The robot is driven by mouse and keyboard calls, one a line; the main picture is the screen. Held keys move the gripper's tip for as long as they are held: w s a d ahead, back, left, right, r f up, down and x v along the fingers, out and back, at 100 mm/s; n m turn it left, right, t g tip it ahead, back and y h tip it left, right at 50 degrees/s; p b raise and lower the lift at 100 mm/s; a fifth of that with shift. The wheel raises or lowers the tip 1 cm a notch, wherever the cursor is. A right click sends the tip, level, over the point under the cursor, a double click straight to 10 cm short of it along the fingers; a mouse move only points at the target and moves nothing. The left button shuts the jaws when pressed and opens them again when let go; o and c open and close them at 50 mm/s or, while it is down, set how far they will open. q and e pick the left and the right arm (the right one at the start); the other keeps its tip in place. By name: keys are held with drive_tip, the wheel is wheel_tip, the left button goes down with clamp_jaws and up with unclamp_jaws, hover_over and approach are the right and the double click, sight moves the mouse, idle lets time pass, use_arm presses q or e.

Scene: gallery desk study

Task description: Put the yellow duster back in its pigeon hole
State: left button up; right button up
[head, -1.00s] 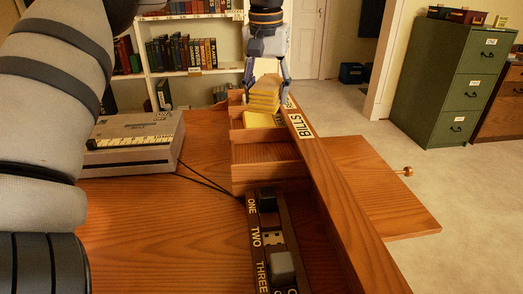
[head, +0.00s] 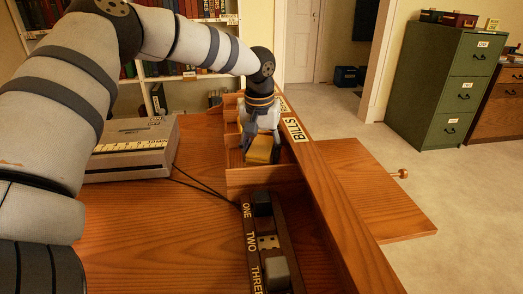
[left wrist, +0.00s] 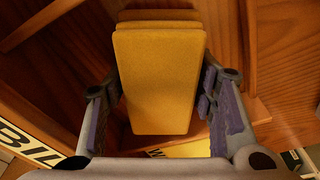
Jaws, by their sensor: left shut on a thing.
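The yellow duster (head: 258,151) is a thick, layered block. My left gripper (head: 262,147) is shut on it, with a finger on either side. In the left wrist view the duster (left wrist: 158,80) fills the space between the fingers. In the head view it sits low over the row of wooden pigeon holes (head: 262,178), behind the nearest divider. I cannot tell whether it touches the compartment floor. A bright yellow patch (left wrist: 190,149) shows beyond the duster in the wrist view. My right gripper is out of view.
A long wooden rail with a BILLS label (head: 297,130) runs along the right of the pigeon holes. A strip marked ONE, TWO, THREE (head: 250,240) holds dark blocks nearer me. A grey machine (head: 130,150) stands on the left.

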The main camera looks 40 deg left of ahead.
sight(260, 149)
use_arm(q)
drive_tip(key=o, duration=0.9)
drive_tip(key=r, duration=0.4)
drive_tip(key=s+r, duration=0.1)
drive_tip(key=r, duration=0.7)
drive_tip(key=shift+s+d+r+p, duration=0.1)
drive_tip(key=shift+s+d+p, duration=0.05)
drive_tip(key=shift+d+p, duration=0.25)
